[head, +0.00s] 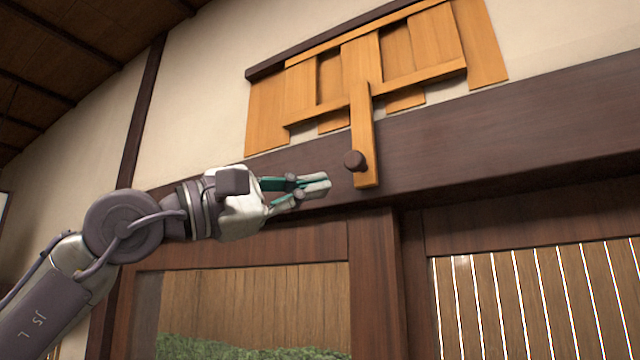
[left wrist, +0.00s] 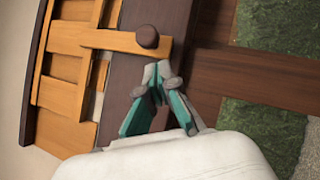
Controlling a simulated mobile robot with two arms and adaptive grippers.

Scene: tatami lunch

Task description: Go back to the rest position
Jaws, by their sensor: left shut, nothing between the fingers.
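My left gripper (head: 318,184) is raised in the head view, its green-sided fingers pointing right and closed together with nothing between them. The wooden panel (left wrist: 75,40) fills the left part there. My right gripper is in neither view.
A dark wooden beam (head: 500,130) runs across the wall under the panel. Below it are a window (head: 250,300) with greenery and a slatted screen (head: 540,300). Pale plaster wall (head: 200,90) is at the left. The space left of and below my left arm looks free.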

